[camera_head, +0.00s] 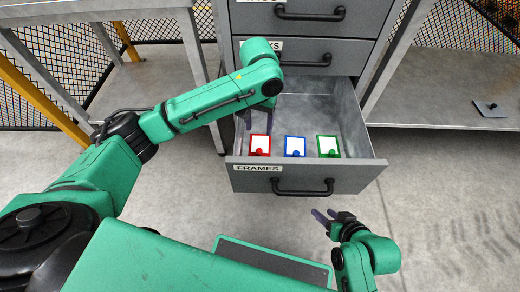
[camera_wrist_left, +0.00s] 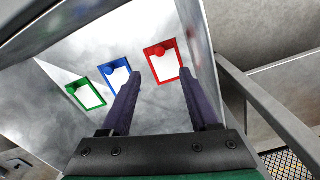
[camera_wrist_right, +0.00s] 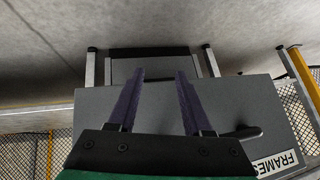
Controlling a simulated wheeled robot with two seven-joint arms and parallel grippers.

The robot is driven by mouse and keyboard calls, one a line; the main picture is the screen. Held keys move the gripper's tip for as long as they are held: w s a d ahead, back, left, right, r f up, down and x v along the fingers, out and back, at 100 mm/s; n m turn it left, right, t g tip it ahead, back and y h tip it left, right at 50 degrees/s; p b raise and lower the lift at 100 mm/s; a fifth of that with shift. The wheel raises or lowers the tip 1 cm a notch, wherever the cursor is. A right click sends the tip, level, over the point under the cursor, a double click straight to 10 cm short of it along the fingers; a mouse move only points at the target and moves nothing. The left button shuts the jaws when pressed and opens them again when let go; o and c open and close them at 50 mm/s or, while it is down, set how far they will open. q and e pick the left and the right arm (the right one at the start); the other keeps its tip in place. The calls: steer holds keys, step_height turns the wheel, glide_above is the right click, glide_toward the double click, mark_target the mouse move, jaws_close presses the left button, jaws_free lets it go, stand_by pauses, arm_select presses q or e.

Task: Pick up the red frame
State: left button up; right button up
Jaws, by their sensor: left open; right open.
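The red frame (camera_head: 260,144) lies in the open drawer (camera_head: 367,142), leftmost of three small frames, with a white middle and a red knob. It also shows in the left wrist view (camera_wrist_left: 151,51), just beyond the fingertips. My left gripper (camera_head: 254,115) is over the drawer's left part, behind the red frame, and partly hidden by its own arm. In the left wrist view its two purple fingers (camera_wrist_left: 160,82) are apart with nothing between them. My right gripper (camera_head: 327,217) is open and empty in front of the drawer.
A blue frame (camera_head: 295,146) and a green frame (camera_head: 328,146) lie to the right of the red one. The drawer front has a FRAMES label (camera_head: 259,168) and a dark handle (camera_head: 302,190). Closed drawers (camera_head: 310,54) stand above. A metal shelf (camera_head: 440,103) is at right.

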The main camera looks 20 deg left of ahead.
arm_select(q)
steer(key=b, duration=0.3)
glide_above(259, 151)
step_height(259, 151, down, 7)
steer(key=shift+f, duration=0.2)
step_height(259, 151, down, 6)
steer(key=b, duration=0.3)
steer(key=shift+w+r+b, duration=0.1)
steer(key=shift+r+b, duration=0.15)
steer(key=shift+b, duration=0.1)
steer(key=shift+r, duration=0.1)
arm_select(e)
steer(key=a+f+m+t+y, duration=0.1)
steer(key=a+f+t+y, duration=0.1)
steer(key=a+f+t, duration=0.2)
step_height(259, 151, down, 3)
steer(key=shift+w+a+r+t+y, duration=0.1)
steer(key=shift+w+a+t+y, duration=0.25)
steer(key=shift+a, duration=0.45)
arm_select(q)
steer(key=shift+c, duration=0.4)
arm_select(e)
steer(key=shift+s, duration=0.1)
arm_select(q)
jaws_close()
